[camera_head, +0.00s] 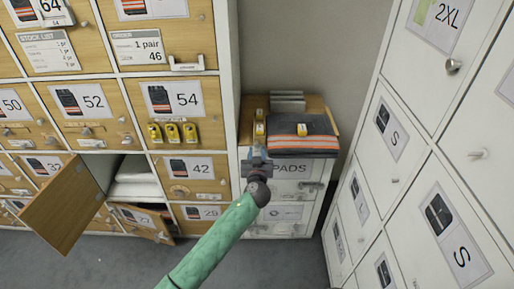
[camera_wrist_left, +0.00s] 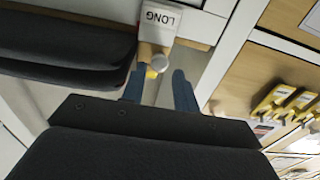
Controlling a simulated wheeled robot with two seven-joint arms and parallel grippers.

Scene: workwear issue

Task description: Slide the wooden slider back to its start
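My left gripper (camera_head: 257,158) is at the front edge of the low cabinet, just in front of a small yellow-and-white piece (camera_head: 259,129) on its top. In the left wrist view its two blue fingers (camera_wrist_left: 159,90) stand apart with a visible gap and nothing clearly held. Just beyond the fingertips is a small wooden piece (camera_wrist_left: 147,50), which may be the wooden slider, with a pale round knob and a yellow spot beside it. A card reading LONG (camera_wrist_left: 164,19) lies past it. I cannot tell whether the fingers touch the piece. My right gripper is out of view.
Folded dark trousers (camera_head: 301,146) with an orange stripe lie right of the gripper on the low cabinet. White lockers (camera_head: 420,160) stand at the right. In the wooden locker wall at left, a door (camera_head: 65,205) hangs open.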

